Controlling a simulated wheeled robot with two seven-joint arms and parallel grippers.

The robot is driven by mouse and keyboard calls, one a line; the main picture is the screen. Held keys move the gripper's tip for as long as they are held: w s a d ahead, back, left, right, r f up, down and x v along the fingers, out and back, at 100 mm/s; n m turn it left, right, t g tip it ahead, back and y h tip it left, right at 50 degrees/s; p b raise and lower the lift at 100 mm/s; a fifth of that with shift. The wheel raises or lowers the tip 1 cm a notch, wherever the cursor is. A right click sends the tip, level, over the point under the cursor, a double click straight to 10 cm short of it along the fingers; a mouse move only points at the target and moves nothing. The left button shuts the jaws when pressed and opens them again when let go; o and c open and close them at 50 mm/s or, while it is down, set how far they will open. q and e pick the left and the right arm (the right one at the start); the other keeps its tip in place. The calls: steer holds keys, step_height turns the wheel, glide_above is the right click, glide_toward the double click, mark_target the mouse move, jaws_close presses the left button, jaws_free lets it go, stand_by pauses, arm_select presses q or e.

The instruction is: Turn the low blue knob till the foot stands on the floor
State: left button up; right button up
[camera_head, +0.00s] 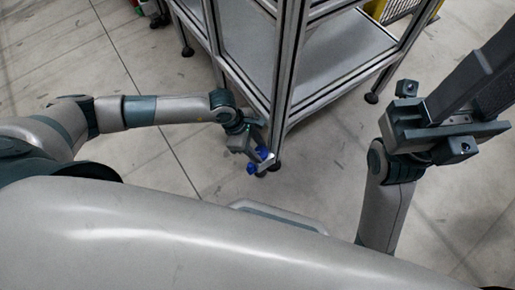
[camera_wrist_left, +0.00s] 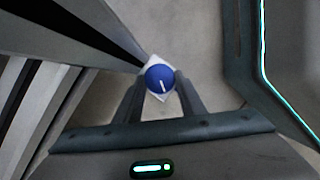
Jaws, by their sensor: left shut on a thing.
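The low blue knob (camera_wrist_left: 160,79) is round with a white line on its face, and a pale plate shows behind it in the left wrist view. My left gripper (camera_wrist_left: 161,92) is shut on it, one dark finger on each side. In the head view my left gripper (camera_head: 259,159) is at the lower end of the frame's near corner post, with blue parts (camera_head: 251,168) around its tips. A dark foot (camera_head: 275,168) shows under that post; whether it touches the floor cannot be told.
The metal frame (camera_head: 285,75) with grey shelves (camera_head: 340,55) stands at the top middle. Its other legs end in dark feet (camera_head: 371,98). A yellow thing (camera_head: 400,10) is at the top right. The floor (camera_head: 60,55) at the left is clear.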

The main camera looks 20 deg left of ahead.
stand_by(0.3)
arm_select(q)
steer(key=o, duration=1)
steer(key=shift+o, duration=0.2)
steer(key=shift+w+r, duration=0.1)
